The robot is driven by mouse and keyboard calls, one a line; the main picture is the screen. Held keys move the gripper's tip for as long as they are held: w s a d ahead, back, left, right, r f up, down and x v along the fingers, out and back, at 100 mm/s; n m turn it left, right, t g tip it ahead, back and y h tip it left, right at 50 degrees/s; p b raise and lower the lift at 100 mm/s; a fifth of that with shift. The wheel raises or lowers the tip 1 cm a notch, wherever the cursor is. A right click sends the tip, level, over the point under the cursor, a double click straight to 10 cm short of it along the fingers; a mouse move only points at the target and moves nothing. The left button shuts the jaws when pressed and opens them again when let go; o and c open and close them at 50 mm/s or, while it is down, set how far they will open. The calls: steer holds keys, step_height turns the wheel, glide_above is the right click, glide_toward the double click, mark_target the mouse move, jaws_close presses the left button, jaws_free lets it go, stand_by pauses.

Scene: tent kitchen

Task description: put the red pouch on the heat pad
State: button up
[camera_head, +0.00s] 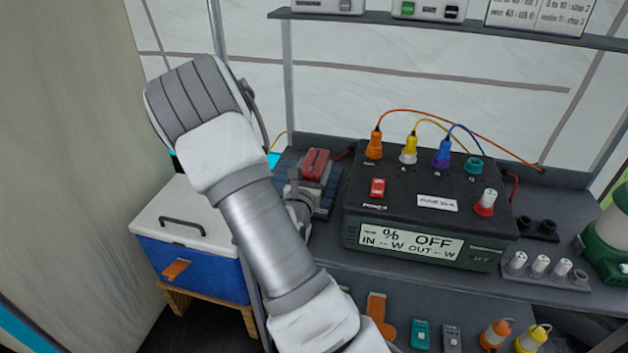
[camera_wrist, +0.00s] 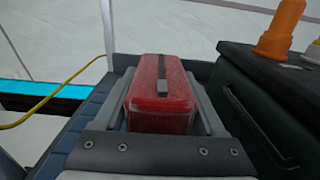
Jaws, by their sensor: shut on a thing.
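The red pouch (camera_head: 317,164) is a small block-like packet with a grey strip on top. My gripper (camera_head: 305,184) is shut on it, with a finger on each side. In the wrist view the red pouch (camera_wrist: 160,95) sits between the two grey fingers of my gripper (camera_wrist: 163,105). The dark blue-grey ribbed pad (camera_head: 325,205), which looks like the heat pad, lies under and around my gripper on the shelf, left of the power box. I cannot tell whether the pouch touches the pad.
A black power box (camera_head: 430,215) with coloured plugs and cables stands close on the right. A blue and white cooler (camera_head: 195,255) stands at the left. A yellow cable (camera_wrist: 50,95) runs behind on the left. Several small items lie on the lower front shelf.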

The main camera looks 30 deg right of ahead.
steer(key=shift+f+b, duration=0.4)
steer(key=shift+f, duration=1.05)
steer(key=shift+f, duration=0.1)
steer(key=o, duration=1.6)
steer(key=shift+c, duration=0.2)
steer(key=shift+s+a, duration=0.15)
steer(key=p+v, duration=0.2)
steer(key=v, duration=0.9)
steer(key=shift+s+a, duration=0.2)
steer(key=shift+a, duration=0.05)
